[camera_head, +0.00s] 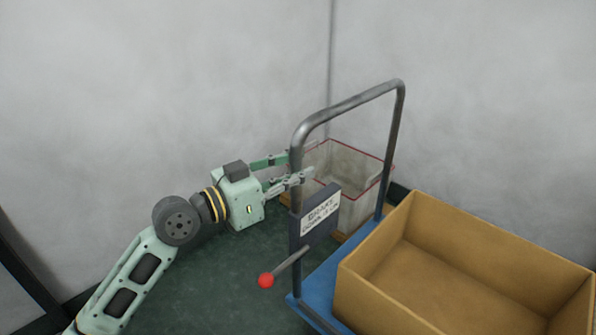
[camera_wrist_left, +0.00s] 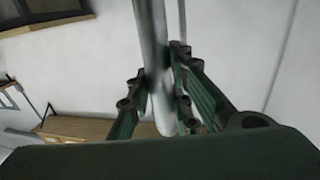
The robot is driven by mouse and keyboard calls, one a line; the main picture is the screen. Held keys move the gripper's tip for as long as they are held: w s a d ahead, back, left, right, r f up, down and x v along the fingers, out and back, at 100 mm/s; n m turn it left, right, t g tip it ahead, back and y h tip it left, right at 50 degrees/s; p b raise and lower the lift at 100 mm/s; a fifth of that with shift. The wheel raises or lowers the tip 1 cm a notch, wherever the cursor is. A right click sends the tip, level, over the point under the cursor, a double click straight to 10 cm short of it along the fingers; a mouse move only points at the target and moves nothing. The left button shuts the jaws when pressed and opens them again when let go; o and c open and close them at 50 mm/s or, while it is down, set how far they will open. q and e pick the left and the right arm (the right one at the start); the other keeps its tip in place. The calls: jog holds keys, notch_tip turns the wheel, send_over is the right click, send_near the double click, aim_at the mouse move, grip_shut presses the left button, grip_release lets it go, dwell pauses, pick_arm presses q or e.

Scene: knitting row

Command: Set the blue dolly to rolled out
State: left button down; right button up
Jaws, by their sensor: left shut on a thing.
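The blue dolly (camera_head: 319,281) stands at the lower right of the head view, with a grey tubular push handle (camera_head: 358,99) rising from its near end. A dark brake box (camera_head: 315,219) with a white label is fixed low on the handle's left post. A lever with a red knob (camera_head: 266,280) sticks out from the box, down and to the left. My left gripper (camera_head: 299,168) is shut on the handle's left post. The post (camera_wrist_left: 152,60) runs between the fingers in the left wrist view. My right gripper is not in view.
A large open cardboard box (camera_head: 393,273) sits on the dolly. Behind the handle a pale bin with a red rim (camera_head: 354,150) stands near the wall corner. Grey walls close off the back. Dark green floor (camera_head: 205,290) is open left of the dolly.

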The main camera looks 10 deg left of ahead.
pick_arm(q)
jog(key=shift+f, duration=0.15)
jog(key=c, duration=2)
grip_release()
jog(key=shift+s, duration=0.1)
jog(key=o, duration=0.4)
jog(key=shift+s+a, duration=0.15)
jog(key=shift+a, duration=0.05)
jog(key=shift+o, duration=0.2)
jog(key=v, duration=1.1)
jog(key=shift+s+a, duration=0.25)
jog(key=shift+a, duration=0.05)
